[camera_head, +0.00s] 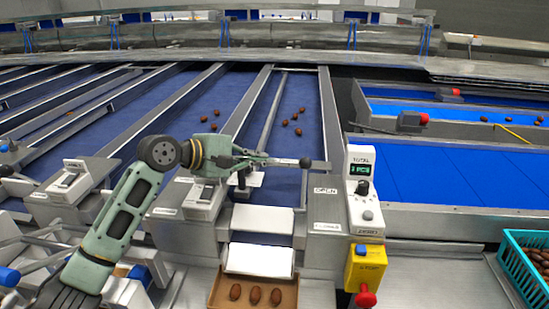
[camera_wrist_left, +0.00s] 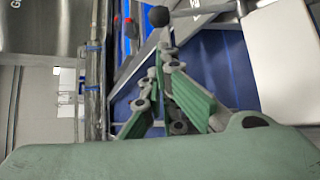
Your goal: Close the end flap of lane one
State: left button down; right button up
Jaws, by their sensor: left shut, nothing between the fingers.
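My left gripper (camera_head: 262,158) reaches in from the left over the end of the right-hand blue lane, its fingers shut and empty. A lever with a black ball knob (camera_head: 305,162) lies just right of the fingertips, beside a block labelled OPEN (camera_head: 325,191). The knob also shows ahead of the fingers (camera_wrist_left: 168,58) in the left wrist view (camera_wrist_left: 158,16). I cannot tell whether the fingers touch the lever. White plates (camera_head: 262,219) at the lane end slope toward a brown box (camera_head: 284,304) holding three dates. Which plate is the flap is unclear. My right gripper is not in view.
A counter box (camera_head: 362,200) with a green display stands right of the lane end, above a yellow stop box (camera_head: 365,266) with a red button. Several dates (camera_head: 292,122) lie up the lane. A teal crate (camera_head: 518,270) sits at the right.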

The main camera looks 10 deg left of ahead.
pick_arm(q)
jog(key=p+x, duration=0.1)
jog(key=x, duration=0.8)
jog(key=shift+w+f+p, duration=0.15)
jog(key=shift+w+p, duration=0.05)
jog(key=shift+p, duration=0.2)
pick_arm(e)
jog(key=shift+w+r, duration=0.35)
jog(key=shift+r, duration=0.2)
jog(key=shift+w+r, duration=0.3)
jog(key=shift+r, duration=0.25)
pick_arm(q)
jog(key=shift+d, duration=0.1)
jog(key=shift+s, duration=0.1)
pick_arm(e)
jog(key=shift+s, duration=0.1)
pick_arm(q)
jog(key=shift+s+r+t, duration=0.3)
jog(key=shift+r, duration=0.05)
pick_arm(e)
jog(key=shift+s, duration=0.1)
pick_arm(q)
jog(key=shift+m, duration=0.3)
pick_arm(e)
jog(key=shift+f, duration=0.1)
